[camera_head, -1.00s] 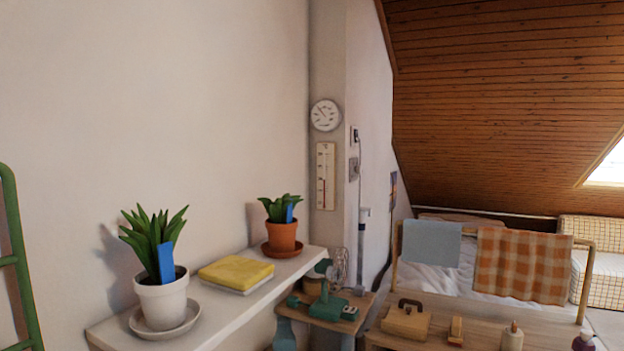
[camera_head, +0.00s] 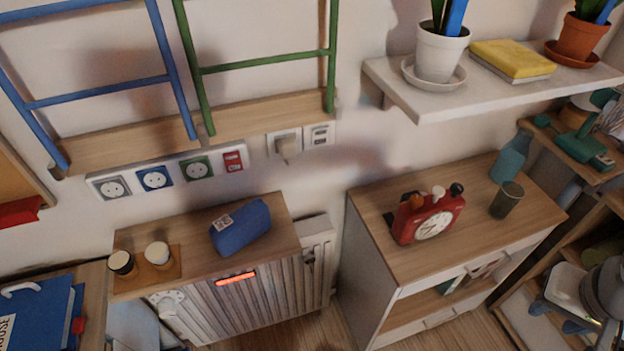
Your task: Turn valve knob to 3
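A white radiator (camera_head: 245,300) stands below the wooden shelf at the lower left. A round white knob (camera_head: 167,301) shows at its upper left end and seems to be the valve knob. Its numbers and pointer are too small to read. What seems to be my gripper (camera_head: 554,318) is at the lower right edge, pale with two grey-blue fingers apart and nothing between them. It is far to the right of the radiator and does not touch the knob.
A blue pouch (camera_head: 241,229) and two small jars (camera_head: 158,254) sit on the shelf above the radiator. A cabinet (camera_head: 385,290) with a red alarm clock (camera_head: 428,215) and a dark cup (camera_head: 507,200) stands between radiator and gripper.

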